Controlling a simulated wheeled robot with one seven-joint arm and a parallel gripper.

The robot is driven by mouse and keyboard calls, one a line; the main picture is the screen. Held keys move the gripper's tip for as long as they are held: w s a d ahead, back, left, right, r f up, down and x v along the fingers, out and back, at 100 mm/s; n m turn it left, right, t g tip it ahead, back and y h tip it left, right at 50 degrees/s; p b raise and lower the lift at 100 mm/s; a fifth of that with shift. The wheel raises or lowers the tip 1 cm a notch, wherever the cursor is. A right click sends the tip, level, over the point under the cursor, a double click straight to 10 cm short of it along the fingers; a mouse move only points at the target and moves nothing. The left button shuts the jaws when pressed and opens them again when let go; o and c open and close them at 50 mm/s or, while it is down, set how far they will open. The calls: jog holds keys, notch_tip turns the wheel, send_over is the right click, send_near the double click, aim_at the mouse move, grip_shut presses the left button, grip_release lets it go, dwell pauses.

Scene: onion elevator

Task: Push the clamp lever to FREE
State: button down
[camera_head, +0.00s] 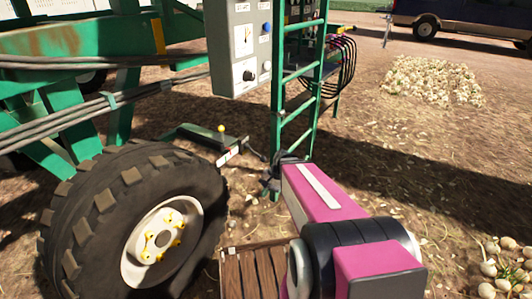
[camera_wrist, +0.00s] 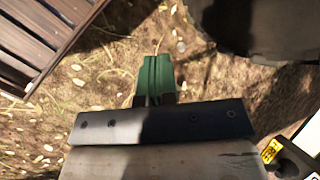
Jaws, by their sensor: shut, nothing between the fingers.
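A small bracket (camera_head: 229,157) with a red-and-white label sits low between the wheel and the ladder in the head view. A yellow knob (camera_head: 221,130) stands on a thin stem beside it; whether this is the clamp lever is not clear. In the wrist view, a yellow label (camera_wrist: 271,151) and a dark part (camera_wrist: 296,158) show at the lower right edge; the lettering is too small to read surely. My gripper (camera_head: 270,184) is low by the ladder's foot, right of and nearer than the bracket. In the wrist view its fingers (camera_wrist: 157,62) are shut and empty.
A big tyre (camera_head: 100,215) stands left of my gripper. The green ladder (camera_head: 277,95) rises close by it, with a grey control box (camera_head: 239,45) above. A wooden crate (camera_head: 232,275) lies in front. Onions (camera_head: 435,80) lie on open soil at the back right.

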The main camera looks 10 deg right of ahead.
jog(key=d+r+h, duration=0.1)
jog(key=h, duration=0.1)
jog(key=m+h, duration=0.4)
jog(key=m, duration=1.7)
send_near(265, 157)
jog(key=shift+s+d+f, duration=0.1)
jog(key=shift+s+f, duration=0.05)
jog(key=shift+f, duration=1)
jog(key=shift+s+d+f, duration=0.1)
jog(key=shift+f, duration=1.05)
jog(key=shift+s+d+f, duration=0.15)
jog(key=shift+f, duration=1)
jog(key=shift+a+f, duration=0.25)
jog(key=shift+f, duration=0.7)
